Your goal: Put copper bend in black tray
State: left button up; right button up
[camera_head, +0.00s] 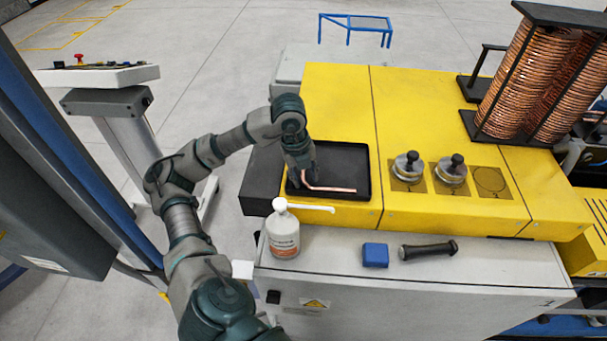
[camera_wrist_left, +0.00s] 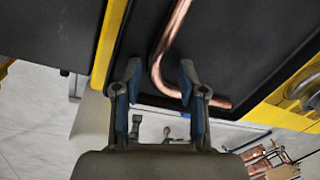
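The copper bend (camera_head: 330,188) is over the black tray (camera_head: 345,152) in the head view, near its front left part, and appears to lie on its floor. My left gripper (camera_head: 304,180) is low over the tray's left side at the bend's left end. In the left wrist view, the fingers (camera_wrist_left: 158,82) are spread apart. The copper bend (camera_wrist_left: 172,36) shows its corner between them, and one leg passes by the right finger. A gap shows between the bend and the left finger. My right gripper is not in view.
The tray sits on a yellow bench (camera_head: 340,90). A white pump bottle (camera_head: 283,235) stands just in front of it. A blue block (camera_head: 375,255) and a black-handled tool (camera_head: 428,250) lie on the grey ledge. Two round knobbed weights (camera_head: 408,168) are right of the tray.

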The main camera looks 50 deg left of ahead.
pick_arm(q)
jog(key=shift+r, duration=0.25)
jog(key=r, duration=0.2)
jog(key=r+p, duration=0.1)
jog(key=r, duration=0.1)
jog(key=s+a+r, duration=0.1)
jog(key=r, duration=0.1)
jog(key=shift+r+p, duration=0.15)
jog(key=shift+p, duration=0.15)
jog(key=r+p, duration=0.2)
jog(key=r, duration=0.1)
jog(key=r+p, duration=0.1)
jog(key=r, duration=0.1)
jog(key=shift+s+a+p, duration=0.15)
jog(key=shift+s+p, duration=0.15)
jog(key=shift+s, duration=0.1)
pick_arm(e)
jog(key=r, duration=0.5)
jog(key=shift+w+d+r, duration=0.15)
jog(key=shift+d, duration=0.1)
pick_arm(q)
jog(key=shift+a, duration=0.15)
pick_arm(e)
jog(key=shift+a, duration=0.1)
